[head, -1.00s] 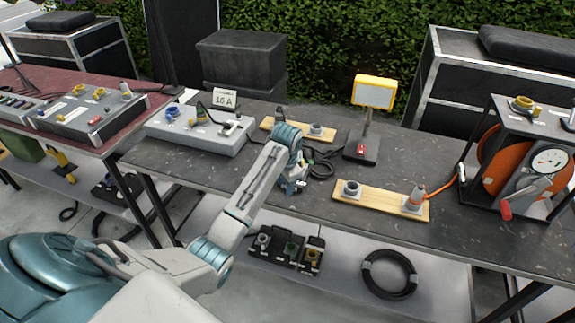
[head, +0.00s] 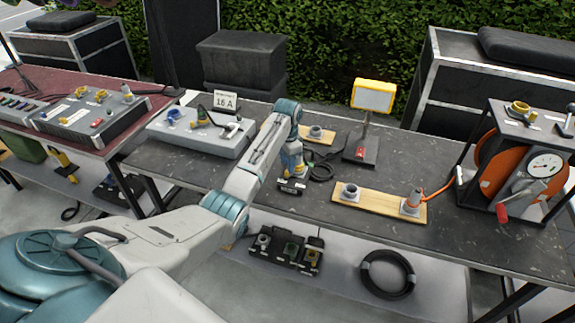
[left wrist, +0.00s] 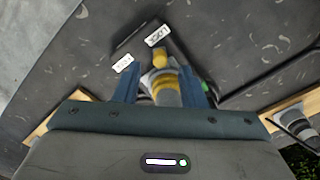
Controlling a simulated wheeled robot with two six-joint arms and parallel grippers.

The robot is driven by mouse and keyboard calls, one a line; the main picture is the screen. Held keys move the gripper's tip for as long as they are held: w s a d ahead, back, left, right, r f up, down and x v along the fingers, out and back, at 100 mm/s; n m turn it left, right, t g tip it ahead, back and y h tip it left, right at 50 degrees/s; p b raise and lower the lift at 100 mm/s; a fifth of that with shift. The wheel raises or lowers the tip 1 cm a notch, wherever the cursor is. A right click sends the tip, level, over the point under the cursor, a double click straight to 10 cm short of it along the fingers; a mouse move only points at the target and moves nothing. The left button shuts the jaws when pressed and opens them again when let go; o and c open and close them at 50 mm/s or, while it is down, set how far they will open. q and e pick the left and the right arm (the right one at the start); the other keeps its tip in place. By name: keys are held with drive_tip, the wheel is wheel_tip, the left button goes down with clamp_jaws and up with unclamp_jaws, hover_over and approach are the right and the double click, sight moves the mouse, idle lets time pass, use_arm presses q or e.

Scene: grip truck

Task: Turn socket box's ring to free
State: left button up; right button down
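The socket box (left wrist: 140,42) is a small dark box in the left wrist view, with two white labels too blurred and turned to read surely. Its yellow ring (left wrist: 160,80) sits around a grey round body, and a yellow lug points towards the upper label. My left gripper (left wrist: 159,90) has one blue finger on each side of the ring, with narrow gaps showing, so it looks open around it. In the head view the socket box (head: 291,187) stands on the dark table below my left gripper (head: 292,168), which partly hides it. My right gripper is not in view.
A black cable lies just right of the socket box. A wooden board (head: 375,203) with two sockets lies to the right, another board (head: 318,138) behind. A yellow-framed lamp (head: 373,95), a grey box (head: 190,142) and an orange cable reel (head: 500,170) stand around.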

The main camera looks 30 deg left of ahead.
use_arm(q)
drive_tip(key=shift+f, duration=1.5)
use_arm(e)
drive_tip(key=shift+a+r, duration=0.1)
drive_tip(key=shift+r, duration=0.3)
use_arm(q)
drive_tip(key=shift+c, duration=0.5)
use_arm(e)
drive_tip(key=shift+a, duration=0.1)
use_arm(q)
clamp_jaws()
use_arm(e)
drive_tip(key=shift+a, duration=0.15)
use_arm(q)
drive_tip(key=shift+p, duration=0.3)
